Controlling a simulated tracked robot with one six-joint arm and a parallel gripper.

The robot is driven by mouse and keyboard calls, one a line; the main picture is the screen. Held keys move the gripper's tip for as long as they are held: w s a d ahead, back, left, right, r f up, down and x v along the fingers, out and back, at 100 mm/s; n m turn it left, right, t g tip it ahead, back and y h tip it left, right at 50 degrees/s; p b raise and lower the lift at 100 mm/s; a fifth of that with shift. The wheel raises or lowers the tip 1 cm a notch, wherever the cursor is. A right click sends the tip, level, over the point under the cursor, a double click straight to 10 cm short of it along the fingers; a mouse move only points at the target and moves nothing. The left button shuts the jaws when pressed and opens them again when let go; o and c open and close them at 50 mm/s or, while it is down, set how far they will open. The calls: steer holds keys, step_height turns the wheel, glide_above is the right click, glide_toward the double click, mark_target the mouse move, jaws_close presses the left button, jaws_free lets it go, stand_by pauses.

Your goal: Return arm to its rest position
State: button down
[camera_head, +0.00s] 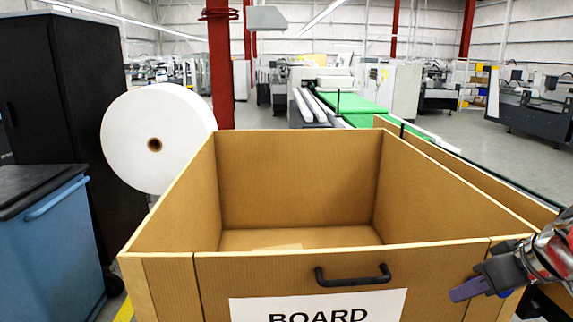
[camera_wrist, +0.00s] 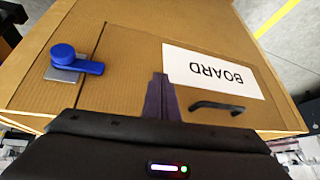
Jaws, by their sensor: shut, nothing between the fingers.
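My gripper (camera_head: 468,289) is at the lower right in the head view, in front of the box's front wall near its right corner. Its dark purple fingers are together and empty; in the wrist view the gripper (camera_wrist: 161,97) points at the cardboard front. The large cardboard box (camera_head: 220,275) has a white BOARD label (camera_head: 318,306) and a black handle (camera_head: 352,276). The wrist view shows the label (camera_wrist: 212,70), the handle (camera_wrist: 217,106) and a blue latch (camera_wrist: 76,63) on a grey plate, apart from the fingers.
A blue bin (camera_head: 50,235) and a black cabinet (camera_head: 70,110) stand at the left. A white paper roll (camera_head: 140,125) is behind the box's left side. A green conveyor (camera_head: 350,105) and machines are farther back. Open floor (camera_head: 490,150) shows at the right rear.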

steer(key=s+a+f, duration=0.2)
steer(key=a, duration=0.5)
steer(key=s+a+f+m+h, duration=0.1)
steer(key=s+a+f, duration=0.1)
steer(key=a, duration=0.5)
steer(key=s+a+f+h, duration=0.1)
steer(key=s+a+f, duration=0.2)
steer(key=a, duration=0.4)
steer(key=shift+s+a+m+g, duration=0.2)
steer(key=shift+s+m+g, duration=0.1)
